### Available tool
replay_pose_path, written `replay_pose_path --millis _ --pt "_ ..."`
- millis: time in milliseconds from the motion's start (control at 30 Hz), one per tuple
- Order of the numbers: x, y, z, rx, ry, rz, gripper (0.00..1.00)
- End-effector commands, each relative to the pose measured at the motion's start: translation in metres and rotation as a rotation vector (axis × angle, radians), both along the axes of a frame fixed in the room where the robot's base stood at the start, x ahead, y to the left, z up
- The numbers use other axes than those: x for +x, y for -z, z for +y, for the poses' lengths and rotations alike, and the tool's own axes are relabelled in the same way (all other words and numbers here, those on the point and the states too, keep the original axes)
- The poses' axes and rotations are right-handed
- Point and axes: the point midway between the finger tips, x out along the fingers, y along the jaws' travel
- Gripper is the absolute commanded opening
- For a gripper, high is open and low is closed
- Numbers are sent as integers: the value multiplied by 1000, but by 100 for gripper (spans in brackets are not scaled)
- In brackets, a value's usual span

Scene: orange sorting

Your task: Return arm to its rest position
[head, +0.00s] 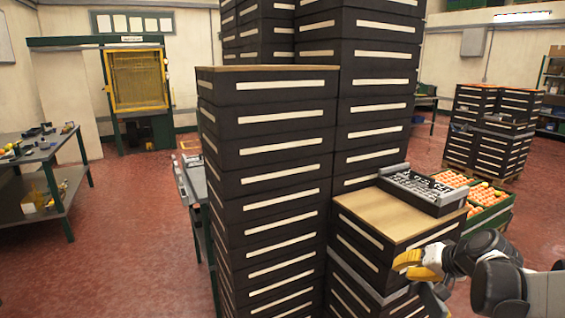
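My gripper (418,265) is at the lower right of the head view, with yellow fingers pointing left. It is in front of a low stack of black crates (362,262) with a light wooden top (385,213). I see no object in the fingers, but their gap is too small and turned to read. My arm, black and grey, comes in from the right edge. A grey-black tray (447,203) sits at the back right of the wooden top. Oranges (451,178) lie in green crates (489,219) behind it.
Tall stacks of black crates (266,160) stand close by at the centre, left of the low stack. More crate stacks (503,124) stand at the far right. A workbench (42,152) with small items is at the left.

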Motion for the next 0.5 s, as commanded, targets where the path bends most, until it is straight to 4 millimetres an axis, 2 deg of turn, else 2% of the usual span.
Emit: replay_pose_path --millis 33,200,333,500 --pt "-17 -12 23 -35 -24 18 21" --pt "-76 -38 77 -165 -79 63 21" --pt "-127 -47 107 -268 -121 79 21" --pt "-188 -47 129 -399 -174 78 21"
